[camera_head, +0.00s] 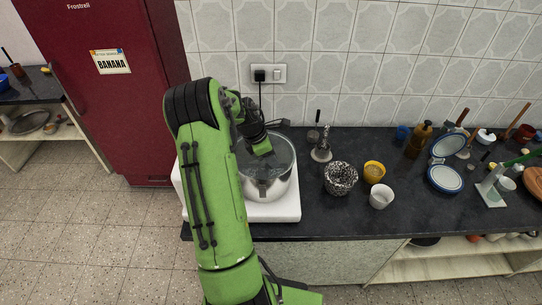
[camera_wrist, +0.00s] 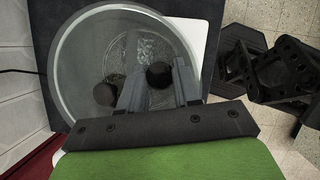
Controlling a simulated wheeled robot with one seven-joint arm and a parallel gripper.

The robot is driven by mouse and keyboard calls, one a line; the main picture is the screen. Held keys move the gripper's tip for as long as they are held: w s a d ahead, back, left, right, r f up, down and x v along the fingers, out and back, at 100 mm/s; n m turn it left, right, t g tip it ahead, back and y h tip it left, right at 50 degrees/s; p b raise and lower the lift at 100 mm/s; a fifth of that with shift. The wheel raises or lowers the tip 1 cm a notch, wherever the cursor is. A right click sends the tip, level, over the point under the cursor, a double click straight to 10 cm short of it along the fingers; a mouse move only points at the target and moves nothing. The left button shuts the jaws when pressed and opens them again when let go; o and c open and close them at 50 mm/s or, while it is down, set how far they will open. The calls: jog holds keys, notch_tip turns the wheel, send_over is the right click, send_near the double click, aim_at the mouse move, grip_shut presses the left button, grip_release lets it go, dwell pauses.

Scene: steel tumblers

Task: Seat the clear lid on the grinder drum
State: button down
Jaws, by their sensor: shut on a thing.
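The clear lid (camera_head: 283,150) is a see-through round disc over the steel grinder drum (camera_head: 272,188), which stands on a white base (camera_head: 285,209). In the wrist view, the lid (camera_wrist: 82,48) fills much of the picture, and the drum's inside shows blurred through it. My gripper (camera_head: 266,151) is above the drum. In the wrist view, my gripper's fingers (camera_wrist: 160,88) are shut on the lid's dark knob (camera_wrist: 159,75). I cannot tell whether the lid's rim touches the drum's rim all round. My arm hides the drum's left side in the head view.
A black speckled bowl (camera_head: 341,179), a yellow cup (camera_head: 374,172) and a white cup (camera_head: 381,196) stand to the right on the dark counter (camera_head: 325,218). A plug in a wall socket (camera_head: 269,75) has a cord hanging behind the grinder. A red fridge (camera_head: 120,110) stands left.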

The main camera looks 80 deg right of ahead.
jog(key=shift+f, duration=0.4)
jog(key=c, duration=0.7)
grip_release()
jog(key=v, duration=1.6)
jog(key=shift+p, duration=0.4)
